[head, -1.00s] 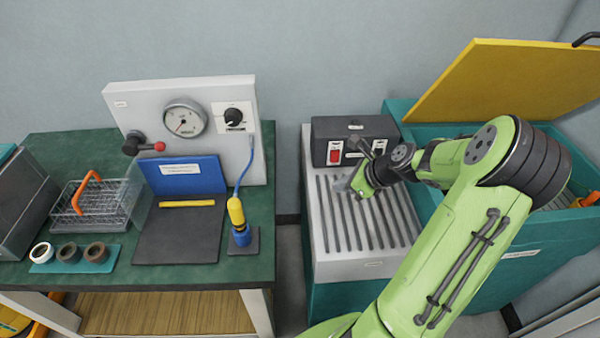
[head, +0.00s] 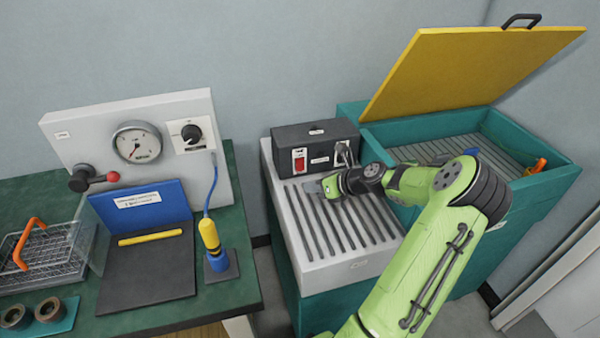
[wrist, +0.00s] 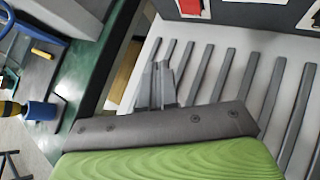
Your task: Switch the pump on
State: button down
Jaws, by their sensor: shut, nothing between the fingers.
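A dark control box (head: 290,138) stands at the back of a grey ribbed bench top. Its front has a red rocker switch (head: 299,160) at the left and a pale label beside it. Which one belongs to the pump I cannot tell. My gripper (head: 313,187) is shut and empty, low over the ribbed top in front of the box, apart from the red switch. In the wrist view, the shut fingers (wrist: 156,82) point toward the ribs, and the red switch (wrist: 190,6) shows at the top edge.
The ribbed top (head: 340,266) is otherwise clear. A teal tank (head: 545,185) with a raised yellow lid (head: 470,65) stands to the right. The green table (head: 235,285) at left holds a gauge panel (head: 80,140), a blue-and-yellow tool (head: 212,240) and a wire basket (head: 50,262).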

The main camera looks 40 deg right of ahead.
aim_at(300, 164)
jog(key=w+d, duration=0.1)
jog(key=w, duration=0.1)
jog(key=w+d, duration=0.1)
jog(key=w, duration=0.1)
jog(key=shift+d+f+p, duration=0.15)
jog(key=shift+p, duration=0.2)
jog(key=shift+w+d+f, duration=0.2)
jog(key=shift+w, duration=0.2)
jog(key=shift+w+r+p, duration=0.1)
jog(key=shift+w+p, duration=0.05)
jog(key=shift+p, duration=0.3)
dwell(1.0)
jog(key=shift+w+d, duration=0.1)
jog(key=shift+w+d+p, duration=0.1)
jog(key=shift+w+p, duration=0.05)
jog(key=shift+p, duration=0.25)
jog(key=shift+w+d, duration=0.15)
jog(key=shift+w, duration=0.1)
dwell(0.4)
jog(key=shift+s+a+p, duration=0.35)
jog(key=shift+s+p, duration=0.3)
jog(key=shift+p, duration=0.2)
